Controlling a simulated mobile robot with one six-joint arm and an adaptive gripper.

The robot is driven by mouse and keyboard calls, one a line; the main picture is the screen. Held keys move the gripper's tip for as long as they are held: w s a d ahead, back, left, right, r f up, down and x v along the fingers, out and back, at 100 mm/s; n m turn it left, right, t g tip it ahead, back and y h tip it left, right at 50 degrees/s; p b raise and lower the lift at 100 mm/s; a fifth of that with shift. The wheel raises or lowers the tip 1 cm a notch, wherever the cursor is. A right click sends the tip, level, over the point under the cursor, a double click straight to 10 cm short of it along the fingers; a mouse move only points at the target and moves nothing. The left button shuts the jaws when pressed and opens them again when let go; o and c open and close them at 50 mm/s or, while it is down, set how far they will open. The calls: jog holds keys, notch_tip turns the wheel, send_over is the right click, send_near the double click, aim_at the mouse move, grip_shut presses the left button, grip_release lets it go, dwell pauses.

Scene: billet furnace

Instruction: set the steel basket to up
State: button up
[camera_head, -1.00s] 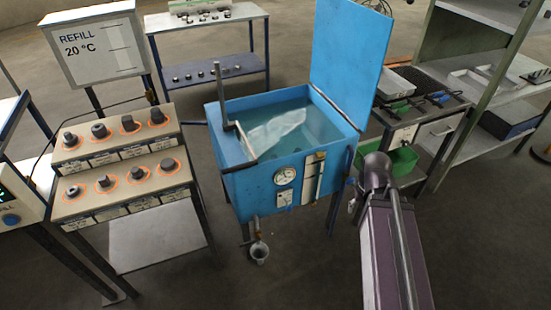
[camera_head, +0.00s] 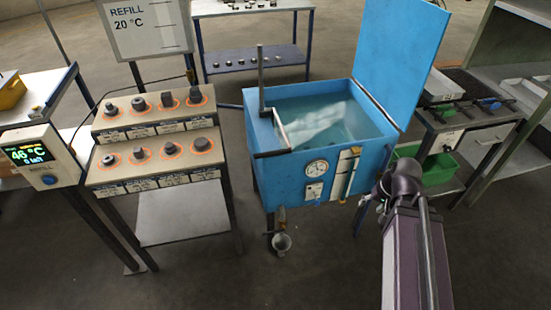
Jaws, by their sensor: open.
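The blue tank (camera_head: 262,175) stands at the centre with its lid (camera_head: 395,55) raised and clear water (camera_head: 345,125) inside. A dark upright post (camera_head: 261,82) rises at its left rim, and a dark bar (camera_head: 272,154) sticks out at the front left corner. A pale edge runs beside the post into the water. The steel basket is not clearly seen; I cannot tell it from the pale reflections in the water. My arm comes in from the lower right, just right of the tank's front. My gripper is not in view.
A stepped rack (camera_head: 155,173) with several dark samples stands left of the tank, with a "REFILL 20 °C" sign (camera_head: 143,27) behind. A lit display (camera_head: 40,158) is at far left. A tool bench (camera_head: 465,122) stands at the right. A small cup (camera_head: 281,242) hangs below the tank's drain. Floor in front is open.

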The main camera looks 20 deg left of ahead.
jog(key=w+a+f+t+y+b, duration=0.1)
jog(key=w+a+f+y+b, duration=0.2)
jog(key=a, duration=0.4)
jog(key=w+a+f+t+y+b, duration=0.1)
jog(key=a+f+y+b, duration=0.15)
jog(key=a+b, duration=0.4)
jog(key=m+t+y+b, duration=0.7)
jog(key=t+y+b, duration=0.15)
jog(key=b, duration=0.85)
send_near(272, 153)
jog(key=s+d+f, duration=0.2)
jog(key=d, duration=0.1)
jog(key=shift+w+a+r, duration=0.1)
jog(key=shift+w+r, duration=0.05)
jog(key=shift+r, duration=0.1)
jog(key=p+x, duration=0.2)
jog(key=x, duration=1.2)
jog(key=shift+f+p, duration=0.1)
jog(key=shift+p, duration=0.2)
